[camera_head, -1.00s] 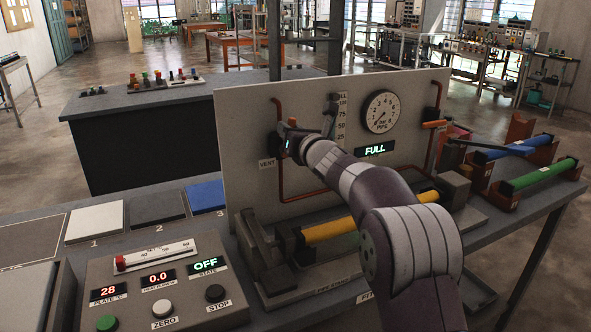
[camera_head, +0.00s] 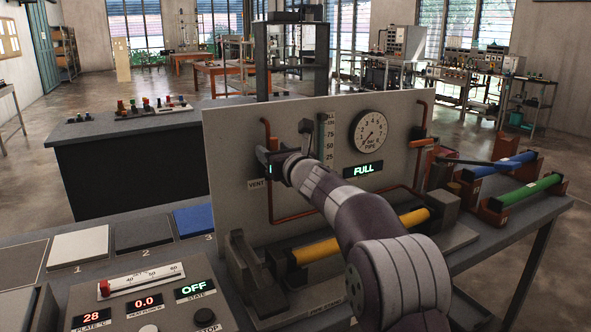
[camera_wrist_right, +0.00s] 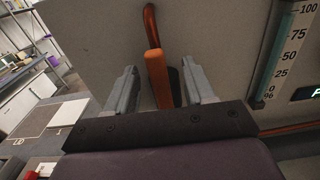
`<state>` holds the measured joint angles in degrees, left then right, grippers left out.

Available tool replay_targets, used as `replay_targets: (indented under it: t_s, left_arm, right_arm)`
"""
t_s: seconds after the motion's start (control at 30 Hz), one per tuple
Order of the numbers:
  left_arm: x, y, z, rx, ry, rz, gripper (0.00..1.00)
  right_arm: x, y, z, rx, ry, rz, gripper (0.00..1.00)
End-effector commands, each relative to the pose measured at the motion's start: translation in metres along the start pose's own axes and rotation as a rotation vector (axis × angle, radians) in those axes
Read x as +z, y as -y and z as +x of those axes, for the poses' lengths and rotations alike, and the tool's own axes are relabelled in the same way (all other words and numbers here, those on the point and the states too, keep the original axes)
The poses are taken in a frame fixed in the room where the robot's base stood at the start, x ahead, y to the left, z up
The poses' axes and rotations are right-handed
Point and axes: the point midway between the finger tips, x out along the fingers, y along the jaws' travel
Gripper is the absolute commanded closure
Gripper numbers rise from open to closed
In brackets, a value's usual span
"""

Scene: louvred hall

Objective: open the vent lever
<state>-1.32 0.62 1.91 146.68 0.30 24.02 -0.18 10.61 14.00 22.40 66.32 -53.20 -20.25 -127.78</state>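The vent lever (camera_wrist_right: 156,78) is an orange bar at the end of a red-brown pipe on the grey panel (camera_head: 235,135). In the right wrist view it stands between the two grey fingers of my right gripper (camera_wrist_right: 158,70). The fingers are open, with a gap visible on each side of the bar. In the head view my right gripper (camera_head: 268,163) is at the panel just above the VENT label (camera_head: 258,184), and it hides the lever there. My left gripper is not in view.
The panel also carries a round gauge (camera_head: 371,131), a green FULL display (camera_head: 363,169), a level scale (camera_head: 327,140) and another orange lever (camera_head: 424,143) at right. A yellow cylinder (camera_head: 318,250) lies below my right arm. A control box (camera_head: 150,300) stands front left.

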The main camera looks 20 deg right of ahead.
Motion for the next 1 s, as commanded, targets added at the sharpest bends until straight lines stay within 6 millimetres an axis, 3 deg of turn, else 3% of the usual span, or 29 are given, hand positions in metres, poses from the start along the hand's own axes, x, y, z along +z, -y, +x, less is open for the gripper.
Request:
replay_targets:
  t_s: [0.4,0.83,1.0]
  left_arm:
    - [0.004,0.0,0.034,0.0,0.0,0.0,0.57]
    - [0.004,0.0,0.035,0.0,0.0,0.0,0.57]
    - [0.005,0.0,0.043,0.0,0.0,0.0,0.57]
  right_arm:
    - [-0.001,0.001,-0.061,-0.001,0.004,-0.001,0.46]
    - [0.002,0.0,-0.072,0.0,0.004,0.0,0.46]
    - [0.001,0.001,-0.105,-0.002,0.007,-0.002,0.46]
